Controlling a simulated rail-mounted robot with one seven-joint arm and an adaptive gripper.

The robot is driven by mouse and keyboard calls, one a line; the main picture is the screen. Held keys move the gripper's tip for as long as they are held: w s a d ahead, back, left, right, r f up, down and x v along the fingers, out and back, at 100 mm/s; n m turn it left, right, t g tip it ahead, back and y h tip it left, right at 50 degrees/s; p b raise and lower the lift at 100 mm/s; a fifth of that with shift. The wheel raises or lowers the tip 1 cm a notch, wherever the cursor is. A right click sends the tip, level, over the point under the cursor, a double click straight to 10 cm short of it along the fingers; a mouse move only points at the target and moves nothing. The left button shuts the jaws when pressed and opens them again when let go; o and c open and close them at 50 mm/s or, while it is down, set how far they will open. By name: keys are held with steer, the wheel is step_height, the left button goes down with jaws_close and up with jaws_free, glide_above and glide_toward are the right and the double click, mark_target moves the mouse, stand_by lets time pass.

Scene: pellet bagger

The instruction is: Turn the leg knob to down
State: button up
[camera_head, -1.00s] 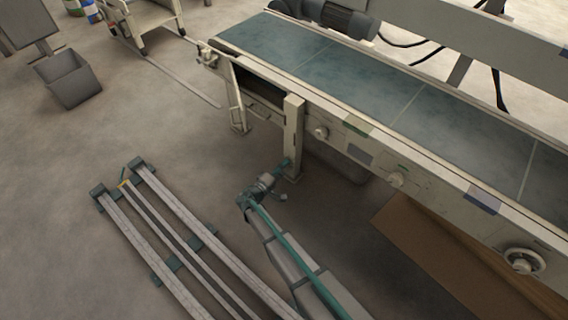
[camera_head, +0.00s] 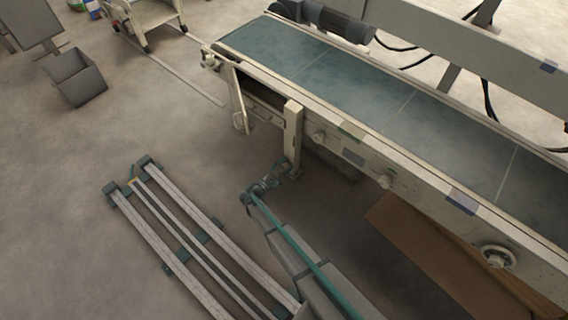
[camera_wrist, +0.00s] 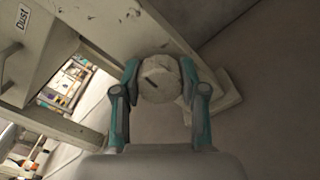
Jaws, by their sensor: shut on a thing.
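The leg knob (camera_wrist: 160,78) is a round, pale knob with a dark mark on its face, seen in the wrist view on the cream leg of the conveyor. My gripper (camera_wrist: 160,88) has one teal-and-grey finger on each side of the knob and is shut on it. The dark mark slants from upper left to lower right. In the head view the conveyor leg (camera_head: 293,130) stands upright, and my gripper (camera_head: 285,168) is at its lower part. The knob is too small and covered to make out there.
A handwheel (camera_head: 497,255) is at the right. A brown board (camera_head: 425,245) leans below the conveyor. A box labelled "Dust" (camera_wrist: 35,40) is close by.

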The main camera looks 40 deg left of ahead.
steer(key=shift+n+p, duration=0.35)
steer(key=shift+n, duration=0.25)
steer(key=o, duration=1.2)
steer(key=shift+c, duration=0.2)
steer(key=shift+s, duration=0.1)
steer(key=s, duration=1.2)
steer(key=shift+a, duration=0.35)
steer(key=shift+w, duration=0.1)
